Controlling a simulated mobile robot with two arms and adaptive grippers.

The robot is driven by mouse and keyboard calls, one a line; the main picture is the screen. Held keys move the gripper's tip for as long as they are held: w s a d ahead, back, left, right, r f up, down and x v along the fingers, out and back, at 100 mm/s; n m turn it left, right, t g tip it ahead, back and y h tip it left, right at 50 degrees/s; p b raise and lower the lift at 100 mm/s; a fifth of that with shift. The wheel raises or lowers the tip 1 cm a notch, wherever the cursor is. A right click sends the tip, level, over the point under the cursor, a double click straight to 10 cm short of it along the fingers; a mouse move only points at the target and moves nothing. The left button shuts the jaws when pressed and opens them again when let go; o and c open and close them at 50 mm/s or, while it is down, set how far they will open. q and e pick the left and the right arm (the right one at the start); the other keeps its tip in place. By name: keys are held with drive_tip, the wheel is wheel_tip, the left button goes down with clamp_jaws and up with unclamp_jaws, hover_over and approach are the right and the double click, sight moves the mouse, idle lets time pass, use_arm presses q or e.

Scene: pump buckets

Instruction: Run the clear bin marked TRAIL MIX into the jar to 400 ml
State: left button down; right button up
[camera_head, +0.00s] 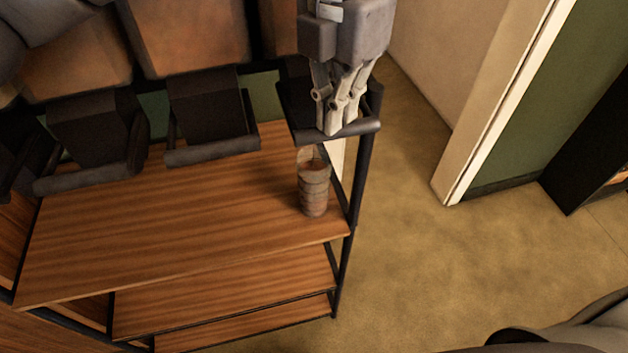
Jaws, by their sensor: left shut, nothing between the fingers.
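A clear jar (314,188) stands upright on the wooden shelf near its right end, under the rightmost dispenser. Brownish material or shelf colour shows through its banded wall; I cannot tell the level. My left gripper (338,128) is shut and empty, pointing down at the dark bar handle (352,130) of the rightmost dispenser. It seems to touch or overlap the handle; I cannot tell which. The bin above that handle is mostly hidden by my arm. No TRAIL MIX label is readable. My right gripper is not in view.
Bins with brown contents (190,35) line the top left. Two more dispenser handles (212,150) (90,178) stick out over the wooden shelf (150,240). The shelf left of the jar is clear. Open floor (440,270) and a doorway lie to the right.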

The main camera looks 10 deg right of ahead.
use_arm(q)
wheel_tip(320, 180, up, 4)
drive_tip(key=shift+s+f+p, duration=0.1)
drive_tip(key=shift+f+p, duration=0.05)
drive_tip(key=shift+p, duration=0.65)
drive_tip(key=shift+s, duration=0.1)
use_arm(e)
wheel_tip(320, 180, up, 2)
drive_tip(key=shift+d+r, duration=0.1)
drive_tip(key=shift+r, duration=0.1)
use_arm(q)
drive_tip(key=shift+r, duration=0.25)
wheel_tip(320, 180, up, 4)
drive_tip(key=p, duration=0.3)
drive_tip(key=shift+r, duration=0.2)
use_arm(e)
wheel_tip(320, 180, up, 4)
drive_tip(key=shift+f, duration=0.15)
